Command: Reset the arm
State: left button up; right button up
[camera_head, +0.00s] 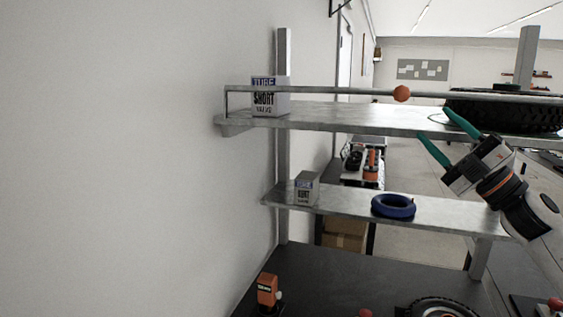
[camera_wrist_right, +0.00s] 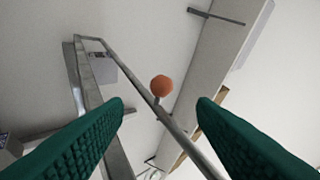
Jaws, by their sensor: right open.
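My right gripper (camera_head: 441,137) comes in from the right in the head view, in front of the metal shelf rack. Its two green fingers are spread apart and hold nothing. In the right wrist view, the green fingers (camera_wrist_right: 160,112) stand wide apart at left and right. The ball also shows between the fingers in the right wrist view (camera_wrist_right: 161,86), farther off. My left gripper is not in view.
The upper shelf (camera_head: 350,118) bears a box (camera_head: 268,98) and a tyre (camera_head: 510,116). The lower shelf (camera_head: 345,201) bears a small box (camera_head: 306,188) and a blue ring (camera_head: 393,206). An orange item (camera_head: 267,291) and a wheel (camera_head: 441,307) are on the dark surface below. A wall stands left.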

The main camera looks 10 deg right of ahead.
jog(key=w+a+f+m+g+h, duration=0.1)
jog(key=a+f+m+g+h, duration=0.15)
jog(key=f+m+h, duration=1)
jog(key=w+a+f+m+g+h, duration=0.1)
jog(key=a+f+m+h, duration=0.3)
jog(key=f, duration=1.7)
jog(key=s+a+f+m+g+y, duration=0.1)
jog(key=s+a+f+m+g, duration=0.15)
jog(key=s+f, duration=0.35)
jog(key=s+a+f+m+g, duration=0.1)
jog(key=s+a+f+g, duration=0.25)
jog(key=f, duration=0.45)
jog(key=s+a+f+m+g+y, duration=0.1)
jog(key=s+a+f+g, duration=0.3)
jog(key=s, duration=0.5)
jog(key=s+a+f+m+g+y, duration=0.1)
jog(key=s+a+f+g, duration=0.3)
jog(key=s, duration=0.5)
notch_tip(320, 180, down, 26)
jog(key=s+g, duration=0.2)
jog(key=s+d+f, duration=0.2)
jog(key=s+f, duration=1.4)
jog(key=shift+s+d+g, duration=0.15)
jog(key=shift+d+g, duration=0.15)
jog(key=shift+g, duration=0.15)
